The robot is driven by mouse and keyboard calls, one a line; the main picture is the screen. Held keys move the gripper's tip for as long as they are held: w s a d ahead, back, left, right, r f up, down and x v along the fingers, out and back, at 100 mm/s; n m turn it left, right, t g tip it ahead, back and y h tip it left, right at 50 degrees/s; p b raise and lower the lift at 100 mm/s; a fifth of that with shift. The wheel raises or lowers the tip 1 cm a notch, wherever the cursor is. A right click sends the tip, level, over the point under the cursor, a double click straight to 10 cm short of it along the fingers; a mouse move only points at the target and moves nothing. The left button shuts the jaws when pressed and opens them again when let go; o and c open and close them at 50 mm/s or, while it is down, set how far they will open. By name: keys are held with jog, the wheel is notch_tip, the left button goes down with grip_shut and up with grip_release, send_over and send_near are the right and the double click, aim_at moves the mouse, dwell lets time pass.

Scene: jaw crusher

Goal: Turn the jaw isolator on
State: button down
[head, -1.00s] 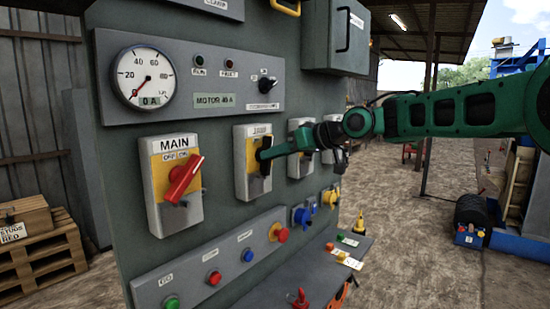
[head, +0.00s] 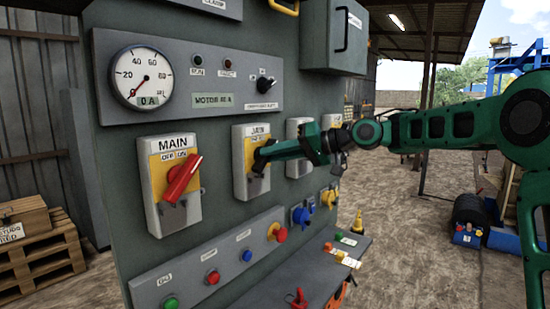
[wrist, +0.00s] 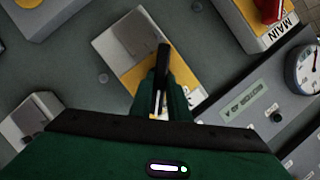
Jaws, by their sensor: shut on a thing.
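The jaw isolator (head: 239,178) is a pale box with a yellow plate, labelled JAW, on the grey-green panel right of the MAIN isolator. Its black handle (wrist: 163,62) is held between the fingers of my gripper (wrist: 160,98), which is shut on it. In the head view my gripper (head: 262,157) reaches in from the right and covers most of the handle. The handle looks tilted there. The ON/OFF marks on the yellow plate are mostly hidden.
The MAIN isolator (head: 157,205) has a red handle tilted up right. More isolators (head: 298,164) sit right, partly behind my arm. The gauge (head: 143,78) reads near zero. Push buttons (head: 212,278) and a shelf lie below. The yard at right is open.

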jog(key=shift+w+r, duration=0.1)
jog(key=shift+w, duration=0.05)
jog(key=c, duration=1.7)
grip_release()
jog(key=v, duration=1)
jog(key=shift+d, duration=0.35)
